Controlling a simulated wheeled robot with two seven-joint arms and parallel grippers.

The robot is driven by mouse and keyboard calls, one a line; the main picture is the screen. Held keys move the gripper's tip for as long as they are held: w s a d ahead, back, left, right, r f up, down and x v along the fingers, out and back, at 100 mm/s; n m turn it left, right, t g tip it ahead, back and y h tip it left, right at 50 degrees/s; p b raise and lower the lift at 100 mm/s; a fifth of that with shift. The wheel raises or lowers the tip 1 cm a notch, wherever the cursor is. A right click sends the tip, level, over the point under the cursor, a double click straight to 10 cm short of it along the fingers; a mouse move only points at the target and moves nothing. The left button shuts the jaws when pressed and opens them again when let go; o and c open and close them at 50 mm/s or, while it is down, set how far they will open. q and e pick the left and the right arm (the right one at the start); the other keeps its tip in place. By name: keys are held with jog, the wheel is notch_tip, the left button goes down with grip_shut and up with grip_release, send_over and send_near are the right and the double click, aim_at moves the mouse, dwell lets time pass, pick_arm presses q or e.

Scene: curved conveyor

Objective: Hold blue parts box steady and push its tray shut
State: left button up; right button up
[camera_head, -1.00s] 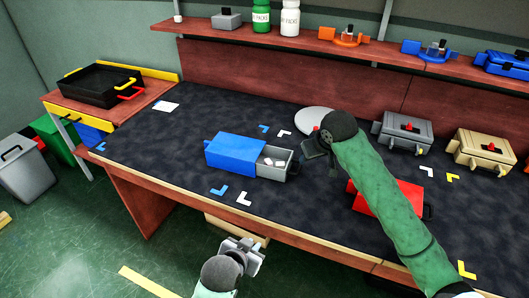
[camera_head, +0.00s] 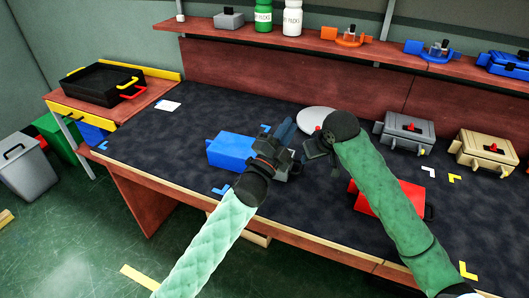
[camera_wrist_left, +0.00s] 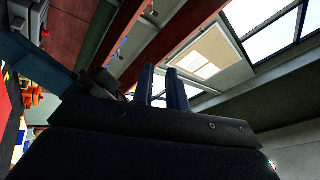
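The blue parts box (camera_head: 231,150) lies on the dark tabletop, left of my grippers in the head view. Its grey tray on the right side is mostly hidden behind my left gripper. My left gripper (camera_head: 285,133) is over the tray end of the box, its fingers pointing away and up. In the left wrist view its two dark fingers (camera_wrist_left: 164,88) stand a small gap apart with nothing between them. I cannot tell if it touches the box. My right gripper (camera_head: 318,150) is just right of the tray end; its fingertips are too small and dark to read.
A red box (camera_head: 390,199) lies under my right arm. A grey box (camera_head: 405,133) and a tan box (camera_head: 482,153) stand to the right. A white round plate (camera_head: 314,119) lies behind my grippers.

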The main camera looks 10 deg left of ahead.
pick_arm(q)
jog(key=d+r+m+g+h, duration=0.65)
jog(key=m+g+h, duration=0.45)
jog(key=m, duration=0.7)
jog(key=w+a+f+m+g+y, duration=0.1)
jog(key=a+f+m+g+y, duration=0.2)
jog(key=f+m+y, duration=0.3)
jog(key=w+a+f+m+g+y, duration=0.2)
jog(key=a+f+m+g+y, duration=0.1)
jog(key=a+f+m+y, duration=0.2)
jog(key=w+a+f+m+g+y, duration=0.2)
jog(key=a+f+m+y, duration=0.3)
jog(key=f+m+y, duration=0.3)
jog(key=shift+w+a+f+m+g+y, duration=0.1)
jog(key=shift+w+f+m+g+y, duration=0.05)
jog(key=shift+g+y, duration=0.3)
jog(key=shift+w+f+m+g+y, duration=0.15)
jog(key=shift+g+y, duration=0.2)
jog(key=shift+y, duration=0.2)
jog(key=shift+s+a+f, duration=0.1)
jog(key=shift+a+f, duration=0.05)
jog(key=shift+f, duration=4.05)
jog(key=shift+c, duration=0.2)
